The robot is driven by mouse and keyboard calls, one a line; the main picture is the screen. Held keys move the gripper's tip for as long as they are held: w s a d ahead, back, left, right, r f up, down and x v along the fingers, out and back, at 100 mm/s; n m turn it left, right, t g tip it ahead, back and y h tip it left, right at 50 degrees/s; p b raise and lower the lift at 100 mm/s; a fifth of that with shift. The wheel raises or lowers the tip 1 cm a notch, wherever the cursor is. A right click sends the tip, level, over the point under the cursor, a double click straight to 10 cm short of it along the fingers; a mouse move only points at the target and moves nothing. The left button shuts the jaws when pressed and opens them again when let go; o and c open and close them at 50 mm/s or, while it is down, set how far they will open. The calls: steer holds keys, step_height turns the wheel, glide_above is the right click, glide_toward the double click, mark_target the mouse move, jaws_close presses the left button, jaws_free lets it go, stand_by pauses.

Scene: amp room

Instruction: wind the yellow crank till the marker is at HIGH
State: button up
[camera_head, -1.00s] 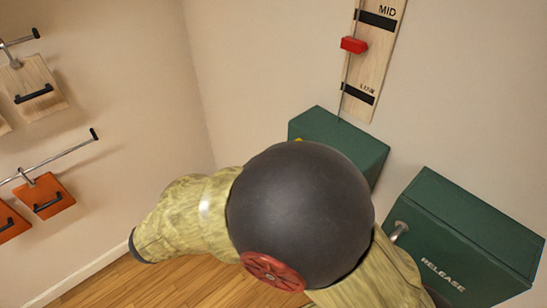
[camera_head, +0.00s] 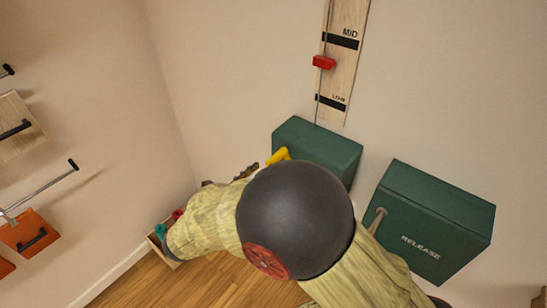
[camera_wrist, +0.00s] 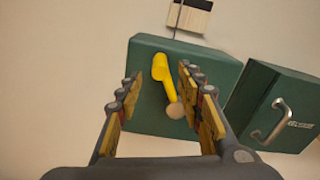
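The yellow crank (camera_head: 279,155) sticks out from a green box (camera_head: 325,150) on the wall; my arm hides part of it in the head view. In the wrist view the crank (camera_wrist: 161,70) slants down to a tan knob (camera_wrist: 174,111). My gripper (camera_wrist: 160,85) is open, with the crank and knob between its two fingers, nearer the right one; I cannot tell whether they touch. The red marker (camera_head: 324,62) sits on the upright scale board (camera_head: 346,20), just below the MID line and above LOW. HIGH is out of view.
A second green box (camera_head: 430,225) labelled RELEASE, with a metal handle (camera_wrist: 270,122), stands close on the right. Wall rods with hanging wooden (camera_head: 17,125) and orange (camera_head: 30,232) panels are at left. A small bin (camera_head: 160,240) sits by the left wall.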

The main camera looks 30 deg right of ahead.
steer(key=shift+b+x, duration=0.4)
steer(key=shift+x, duration=3.5)
steer(key=shift+c, duration=1.1)
steer(key=c, duration=0.7)
jaws_close()
